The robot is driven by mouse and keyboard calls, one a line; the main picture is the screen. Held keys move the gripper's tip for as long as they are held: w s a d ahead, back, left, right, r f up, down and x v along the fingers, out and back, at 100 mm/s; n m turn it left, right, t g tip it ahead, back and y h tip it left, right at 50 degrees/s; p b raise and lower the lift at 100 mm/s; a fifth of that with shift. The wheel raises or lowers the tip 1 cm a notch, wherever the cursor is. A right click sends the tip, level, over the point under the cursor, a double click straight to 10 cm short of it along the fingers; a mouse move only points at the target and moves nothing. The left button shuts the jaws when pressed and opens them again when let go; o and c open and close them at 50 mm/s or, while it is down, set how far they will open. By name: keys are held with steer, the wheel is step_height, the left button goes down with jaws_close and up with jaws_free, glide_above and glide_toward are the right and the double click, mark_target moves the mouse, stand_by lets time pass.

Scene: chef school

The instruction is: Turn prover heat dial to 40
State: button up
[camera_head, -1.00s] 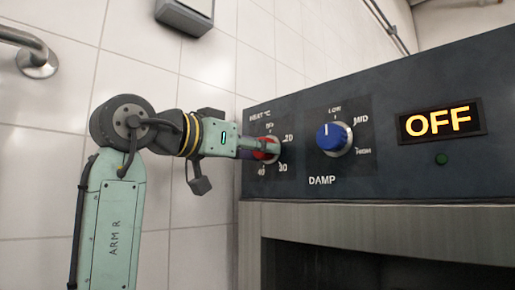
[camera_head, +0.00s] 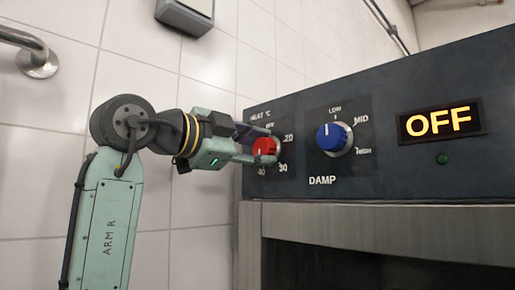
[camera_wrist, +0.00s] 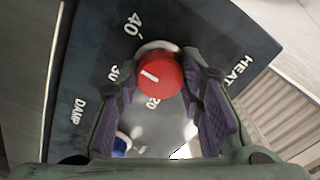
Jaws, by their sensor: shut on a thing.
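The prover's heat dial is a red round knob with a white pointer line; it shows in the head view (camera_head: 265,147) and the wrist view (camera_wrist: 160,77). It sits left on the dark control panel (camera_head: 380,180). My gripper (camera_head: 262,147) reaches it from the left, its fingers shut on the knob's two sides; they also show in the wrist view (camera_wrist: 162,82). The pointer line lies on the side of the knob toward 30 and 40; I cannot tell exactly which number it meets. The 40 mark (camera_wrist: 133,23) is clear in the wrist view.
A blue damp dial (camera_head: 333,137) is right of the heat dial, its pointer up at LOW. A tiled wall (camera_head: 50,170) stands at the left, with a metal handle (camera_head: 37,62).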

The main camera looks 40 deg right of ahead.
steer(key=m, duration=0.4)
steer(key=shift+m, duration=0.7)
steer(key=o, duration=1.2)
steer(key=shift+c, duration=0.2)
steer(key=shift+a, duration=0.1)
steer(key=a, duration=1.1)
steer(key=shift+s+a, duration=0.4)
steer(key=shift+s, duration=0.05)
